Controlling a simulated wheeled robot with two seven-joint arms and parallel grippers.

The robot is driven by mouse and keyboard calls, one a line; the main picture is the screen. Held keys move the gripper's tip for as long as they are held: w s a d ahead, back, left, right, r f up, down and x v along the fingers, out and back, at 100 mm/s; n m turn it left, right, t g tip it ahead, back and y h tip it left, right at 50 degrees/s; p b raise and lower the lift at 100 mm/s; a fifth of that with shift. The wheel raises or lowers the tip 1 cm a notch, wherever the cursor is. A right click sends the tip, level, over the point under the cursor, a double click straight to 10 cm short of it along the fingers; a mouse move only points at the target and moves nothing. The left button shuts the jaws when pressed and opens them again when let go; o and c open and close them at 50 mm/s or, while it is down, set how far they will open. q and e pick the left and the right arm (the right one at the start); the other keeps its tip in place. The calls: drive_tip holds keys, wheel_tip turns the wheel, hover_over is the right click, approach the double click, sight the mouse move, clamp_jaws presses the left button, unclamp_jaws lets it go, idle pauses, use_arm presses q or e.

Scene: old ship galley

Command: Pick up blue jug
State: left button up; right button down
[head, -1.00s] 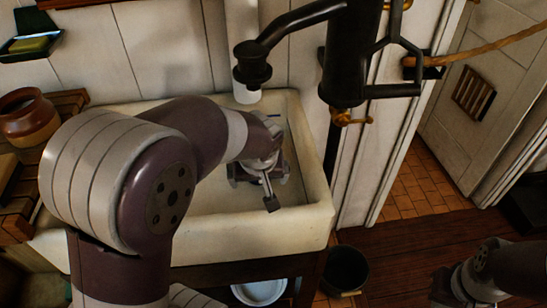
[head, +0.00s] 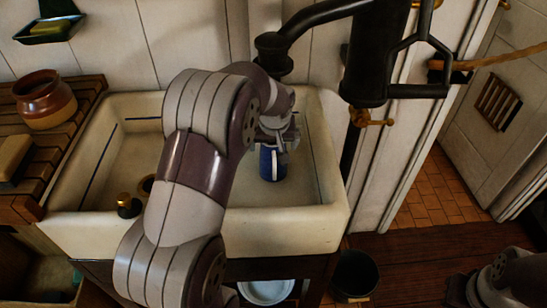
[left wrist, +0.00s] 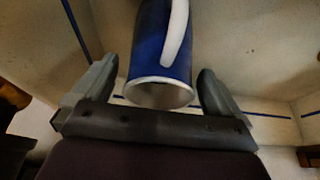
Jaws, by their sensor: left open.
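The blue jug (head: 269,166) stands in the white sink (head: 283,232), partly hidden behind my left gripper (head: 277,138) in the head view. In the left wrist view the jug (left wrist: 149,55) shows its blue side, white rim and white handle. My left gripper (left wrist: 157,88) is open there, with one finger on each side of the jug. I see gaps between both fingers and the jug, so it is not gripped. Part of my right arm (head: 505,278) shows at the lower right of the head view; its jaws are too dark to read.
A brown pot (head: 44,98) stands on the wooden rack at left. A brass-and-black knob (head: 127,205) sits at the sink's front. A dark bucket (head: 354,273) is on the floor.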

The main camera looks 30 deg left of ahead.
use_arm(q)
drive_tip(key=shift+w+a+f, duration=0.15)
drive_tip(key=shift+w+f, duration=0.05)
drive_tip(key=shift+f, duration=0.4)
drive_tip(key=c, duration=1.7)
drive_tip(key=shift+r, duration=0.1)
clamp_jaws()
drive_tip(key=shift+r, duration=0.15)
